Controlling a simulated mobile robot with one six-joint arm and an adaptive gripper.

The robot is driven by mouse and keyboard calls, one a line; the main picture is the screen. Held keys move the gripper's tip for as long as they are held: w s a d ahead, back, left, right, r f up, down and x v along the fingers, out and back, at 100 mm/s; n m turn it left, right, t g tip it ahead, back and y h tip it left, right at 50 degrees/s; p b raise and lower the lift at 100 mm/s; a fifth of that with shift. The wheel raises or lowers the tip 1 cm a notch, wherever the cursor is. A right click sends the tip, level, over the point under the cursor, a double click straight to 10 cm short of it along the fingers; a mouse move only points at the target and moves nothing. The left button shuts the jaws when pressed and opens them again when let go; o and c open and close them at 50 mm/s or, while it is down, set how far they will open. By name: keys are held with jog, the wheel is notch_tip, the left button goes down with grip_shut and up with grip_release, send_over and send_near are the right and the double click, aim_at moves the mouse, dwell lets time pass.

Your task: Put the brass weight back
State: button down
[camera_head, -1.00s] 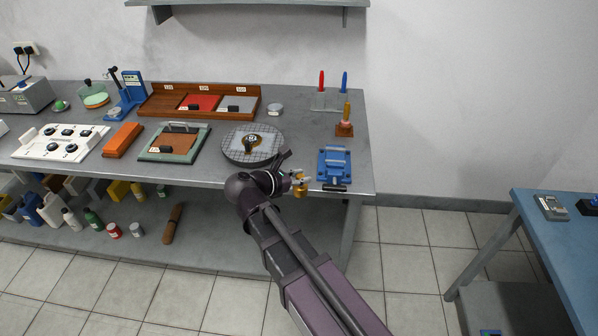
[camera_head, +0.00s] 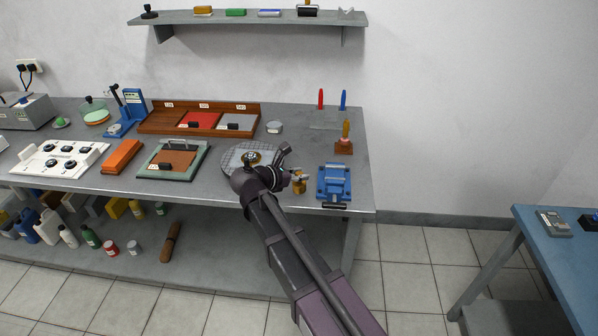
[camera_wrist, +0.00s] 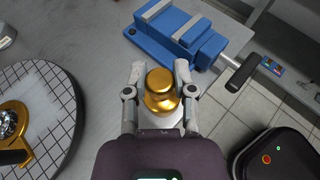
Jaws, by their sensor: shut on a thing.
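The brass weight (camera_wrist: 160,90) is a gold knobbed cylinder between the two fingers of my gripper (camera_wrist: 159,80) in the wrist view. My gripper is shut on it, one finger on each side. In the head view the brass weight (camera_head: 299,186) hangs at the end of my gripper (camera_head: 298,177), near the bench's front edge, between the round gridded plate and the blue vise. Whether its base touches the bench cannot be told.
The blue vise (camera_head: 333,183) stands just right of the weight, its handle toward the front edge. The round gridded plate (camera_head: 233,157) with a brass-ringed part is at left. A wooden holder (camera_head: 343,147) stands behind the vise. A wall shelf (camera_head: 240,18) hangs above the grey bench.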

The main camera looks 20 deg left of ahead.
jog(key=shift+w+a+f, duration=0.1)
jog(key=shift+w+a, duration=0.25)
jog(key=shift+w, duration=0.5)
jog(key=shift+w+a+f, duration=0.1)
jog(key=shift+w+a, duration=0.2)
jog(key=shift+w, duration=0.6)
jog(key=shift+w+a, duration=0.35)
jog(key=shift+w, duration=0.5)
jog(key=shift+w, duration=0.1)
jog(key=shift+w+a+f+b, duration=0.25)
jog(key=shift+w+f+b, duration=0.35)
jog(key=shift+b, duration=0.2)
jog(key=shift+f+b, duration=1.25)
jog(key=shift+f, duration=0.2)
jog(key=shift+c, duration=2.2)
grip_release()
jog(key=shift+s+r, duration=0.1)
jog(key=shift+r, duration=0.1)
